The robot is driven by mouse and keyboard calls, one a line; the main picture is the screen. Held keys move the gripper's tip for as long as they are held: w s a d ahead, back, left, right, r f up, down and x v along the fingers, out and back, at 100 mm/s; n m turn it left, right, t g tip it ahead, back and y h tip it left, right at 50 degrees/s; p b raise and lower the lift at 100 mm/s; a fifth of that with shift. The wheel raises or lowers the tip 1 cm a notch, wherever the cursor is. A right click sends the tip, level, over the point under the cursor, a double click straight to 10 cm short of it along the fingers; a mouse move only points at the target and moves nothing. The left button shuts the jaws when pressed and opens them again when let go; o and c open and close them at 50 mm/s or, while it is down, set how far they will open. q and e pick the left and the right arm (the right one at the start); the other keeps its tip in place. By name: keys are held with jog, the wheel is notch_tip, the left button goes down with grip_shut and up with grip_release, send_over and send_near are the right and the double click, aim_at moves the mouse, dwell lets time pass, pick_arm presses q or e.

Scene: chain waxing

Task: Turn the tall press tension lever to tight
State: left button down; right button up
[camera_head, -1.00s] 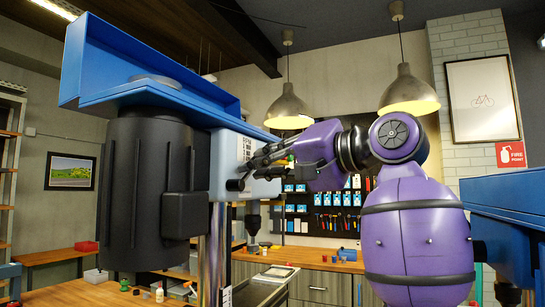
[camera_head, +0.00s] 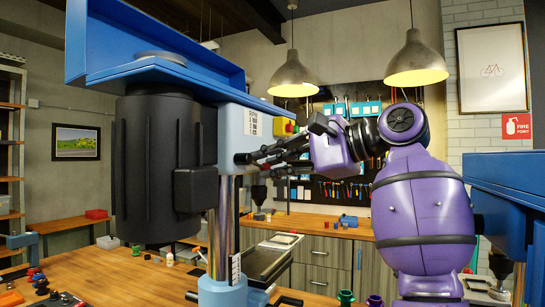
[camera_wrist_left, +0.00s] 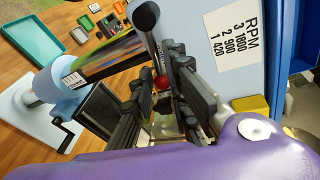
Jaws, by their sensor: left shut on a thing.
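The tall press (camera_head: 230,135) stands left of centre in the head view, with a pale blue head, black motor and chrome column. My left gripper (camera_head: 262,158) is at the side of its head, below the RPM label. In the left wrist view, the tension lever (camera_wrist_left: 146,18) is a grey rod with a black round knob. It runs between the two black fingers of my left gripper (camera_wrist_left: 163,68), which are shut on it. Its base and the exact contact are hidden by the fingers. My right gripper is not in view.
A yellow switch box (camera_head: 284,127) is on the press head close to the fingers. A second blue press (camera_head: 500,180) stands at the right edge. The wooden bench (camera_head: 130,275) below holds small parts. A red ball knob (camera_wrist_left: 161,82) shows behind the fingers.

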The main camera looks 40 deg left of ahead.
pick_arm(q)
jog(key=shift+s+f+m, duration=0.1)
jog(key=shift+f+m, duration=0.15)
jog(key=shift+m, duration=0.15)
jog(key=shift+f+g, duration=0.1)
jog(key=shift+g, duration=0.2)
jog(key=c, duration=1.9)
grip_release()
jog(key=v, duration=0.7)
jog(key=shift+d, duration=0.3)
